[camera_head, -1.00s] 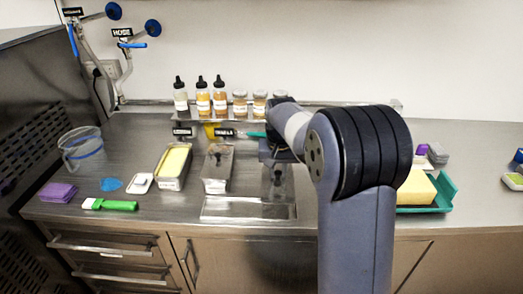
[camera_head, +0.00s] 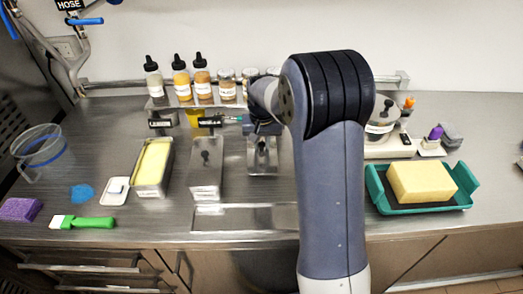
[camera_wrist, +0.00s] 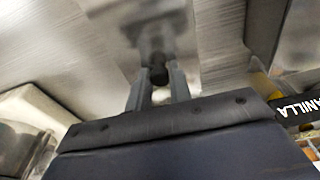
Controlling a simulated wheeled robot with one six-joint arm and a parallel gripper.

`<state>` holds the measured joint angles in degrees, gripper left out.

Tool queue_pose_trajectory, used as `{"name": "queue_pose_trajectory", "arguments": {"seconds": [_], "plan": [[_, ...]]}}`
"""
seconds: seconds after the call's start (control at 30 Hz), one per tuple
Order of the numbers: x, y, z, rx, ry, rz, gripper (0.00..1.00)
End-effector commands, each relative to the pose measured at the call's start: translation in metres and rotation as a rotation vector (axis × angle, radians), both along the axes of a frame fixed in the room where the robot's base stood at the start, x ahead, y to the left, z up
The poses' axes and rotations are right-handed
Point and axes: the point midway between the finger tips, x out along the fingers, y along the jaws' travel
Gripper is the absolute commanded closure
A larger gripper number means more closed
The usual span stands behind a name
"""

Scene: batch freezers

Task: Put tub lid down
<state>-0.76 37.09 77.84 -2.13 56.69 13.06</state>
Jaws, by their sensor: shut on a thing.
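My gripper (camera_wrist: 157,92) is shut on the black knob (camera_wrist: 158,75) of a shiny steel tub lid (camera_wrist: 150,28) in the wrist view. In the head view, my gripper (camera_head: 263,128) is partly behind my arm, with the held lid (camera_head: 262,158) below it. The lid is right of a lidded steel tub (camera_head: 205,180) and behind a shallow steel recess (camera_head: 245,219). I cannot tell whether it touches the counter. An open tub of yellow ice cream (camera_head: 153,163) stands further left.
Bottles and jars (camera_head: 190,80) stand on a rack behind, with label plates below it. A teal tray (camera_head: 420,208) with a yellow block and a scale (camera_head: 385,148) are on the right. A green-handled spatula (camera_head: 82,222) lies at the front left.

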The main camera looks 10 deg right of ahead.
Motion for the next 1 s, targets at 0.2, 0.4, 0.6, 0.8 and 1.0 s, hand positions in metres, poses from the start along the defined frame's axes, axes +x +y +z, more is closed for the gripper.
{"name": "queue_pose_trajectory", "arguments": {"seconds": [0.2,0.4,0.6,0.8,1.0], "plan": [[-0.001,0.0,-0.027,0.0,0.004,0.0,1.0],[0.0,0.0,-0.042,0.0,0.0,0.0,1.0],[0.0,0.0,-0.042,0.0,0.0,0.0,1.0],[0.0,0.0,-0.044,0.0,0.0,0.0,0.74],[0.0,0.0,-0.044,0.0,0.0,0.0,0.58]]}}
